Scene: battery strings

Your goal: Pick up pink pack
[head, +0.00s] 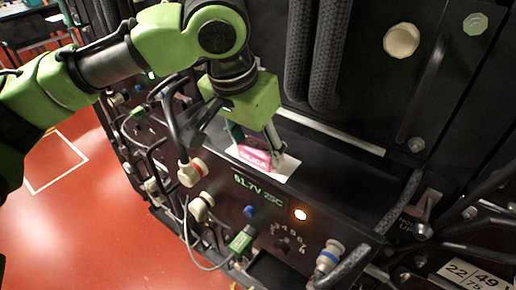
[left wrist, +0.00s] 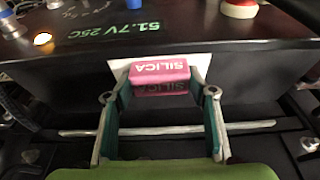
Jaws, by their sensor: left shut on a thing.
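The pink pack (head: 255,156), lettered "SILICA", is at a white patch (head: 287,168) on top of the black battery box (head: 318,168). My left gripper (head: 256,148) reaches down from above and is shut on the pack, with a finger at each end. In the left wrist view, the pink pack (left wrist: 159,72) sits between the two fingertips of my left gripper (left wrist: 160,78). A darker likeness of its lettering shows just below it. I cannot tell whether the pack still touches the surface. My right gripper is not in view.
Thick black hoses (head: 328,50) hang behind the box. A metal bar (head: 330,131) runs along its back. Open red floor (head: 85,215) lies to the left.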

